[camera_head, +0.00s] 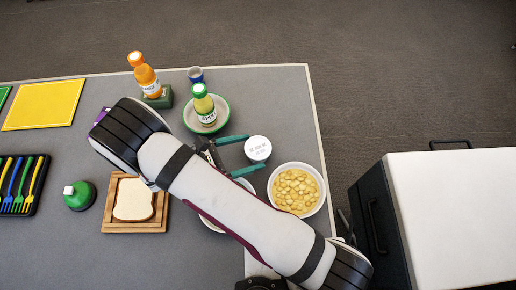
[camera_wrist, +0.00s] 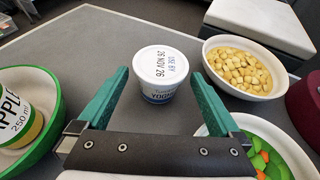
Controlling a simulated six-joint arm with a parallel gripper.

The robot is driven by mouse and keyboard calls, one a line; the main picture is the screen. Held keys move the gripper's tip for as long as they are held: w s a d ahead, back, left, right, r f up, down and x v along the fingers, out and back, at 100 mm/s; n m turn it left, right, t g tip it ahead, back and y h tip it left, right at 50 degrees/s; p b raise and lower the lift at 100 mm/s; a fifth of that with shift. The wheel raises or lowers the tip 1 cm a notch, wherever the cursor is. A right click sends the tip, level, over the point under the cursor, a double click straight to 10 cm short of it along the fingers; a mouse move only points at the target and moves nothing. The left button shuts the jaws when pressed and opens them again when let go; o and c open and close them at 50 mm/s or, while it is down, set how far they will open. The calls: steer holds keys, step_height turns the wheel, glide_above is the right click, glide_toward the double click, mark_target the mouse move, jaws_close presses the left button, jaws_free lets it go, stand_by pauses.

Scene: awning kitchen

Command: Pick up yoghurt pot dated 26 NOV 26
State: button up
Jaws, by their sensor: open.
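The yoghurt pot (camera_wrist: 160,73) stands upright on the grey table, with a white lid reading USE BY 26 NOV 26 in the wrist view. It also shows in the head view (camera_head: 258,149) as a white round lid. My gripper (camera_wrist: 157,85) is open, its two green fingers pointing toward the pot from either side. The pot sits at and just beyond the fingertips. In the head view my gripper (camera_head: 250,154) is just left of the pot. I cannot tell whether a finger touches it.
A white bowl of yellow chunks (camera_head: 297,190) stands close right of the pot. A bowl of vegetables (camera_wrist: 262,150) is near the right finger. Bread (camera_head: 133,199) lies on a wooden board. Behind the pot the table is clear.

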mark_target(249, 152)
steer(key=x, duration=0.3)
steer(key=shift+w+d, duration=0.1)
steer(key=shift+d, duration=0.1)
steer(key=c, duration=1.2)
steer(key=shift+r, duration=0.15)
steer(key=shift+c, duration=0.2)
